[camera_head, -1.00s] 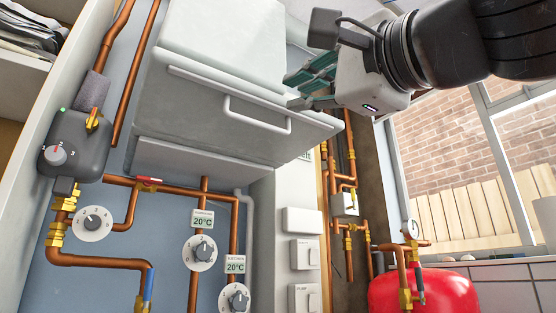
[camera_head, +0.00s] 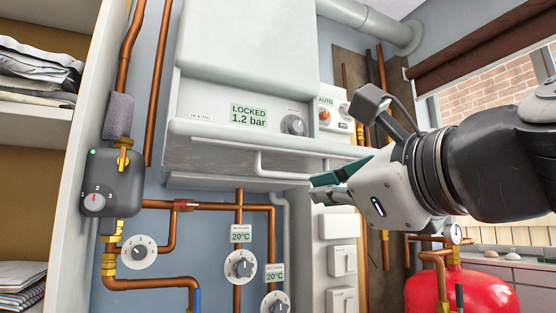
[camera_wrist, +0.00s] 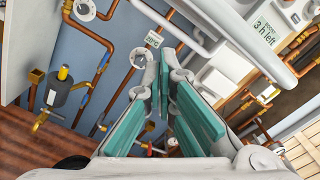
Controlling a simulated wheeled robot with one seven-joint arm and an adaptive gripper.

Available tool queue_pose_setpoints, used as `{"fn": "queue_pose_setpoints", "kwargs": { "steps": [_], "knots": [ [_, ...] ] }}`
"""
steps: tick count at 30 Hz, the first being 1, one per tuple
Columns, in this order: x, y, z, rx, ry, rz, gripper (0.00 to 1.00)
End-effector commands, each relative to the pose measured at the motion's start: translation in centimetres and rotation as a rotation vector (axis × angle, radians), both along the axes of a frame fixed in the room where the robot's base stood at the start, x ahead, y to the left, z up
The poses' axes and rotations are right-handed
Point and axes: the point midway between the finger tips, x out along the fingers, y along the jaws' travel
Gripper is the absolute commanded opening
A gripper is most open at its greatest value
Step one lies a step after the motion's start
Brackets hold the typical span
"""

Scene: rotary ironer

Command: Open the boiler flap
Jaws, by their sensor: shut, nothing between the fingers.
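The boiler flap (camera_head: 225,155) hangs folded down at the bottom of the white boiler (camera_head: 245,50). Its white bar handle (camera_head: 257,166) is on its lower face. The panel behind is exposed, with a display (camera_head: 249,116) reading "LOCKED 1.2 bar" and a grey knob (camera_head: 293,125). My gripper (camera_head: 314,188) is at the flap's lower right, just beside and below the handle's right end. Its green-padded fingers are shut with nothing held; they also show in the wrist view (camera_wrist: 161,75). Whether a finger touches the flap or handle is unclear.
Copper pipes and dials (camera_head: 240,265) are on the wall below the boiler. White switch boxes (camera_head: 340,260) are under my gripper. A red tank (camera_head: 475,293) stands lower right. A shelf unit (camera_head: 75,160) borders the left.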

Motion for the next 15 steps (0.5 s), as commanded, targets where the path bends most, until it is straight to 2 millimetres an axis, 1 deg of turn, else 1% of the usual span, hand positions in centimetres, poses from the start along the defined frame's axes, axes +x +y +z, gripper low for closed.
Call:
{"fn": "queue_pose_setpoints", "kwargs": {
  "steps": [1,9,15],
  "knots": [
    [-0.5,0.0,0.6,0.047,0.044,-0.001,0.00],
    [-2.4,0.0,-0.6,0.325,0.275,-0.026,0.00],
    [-3.4,-0.1,-1.4,0.449,0.372,-0.047,0.00]
  ]
}}
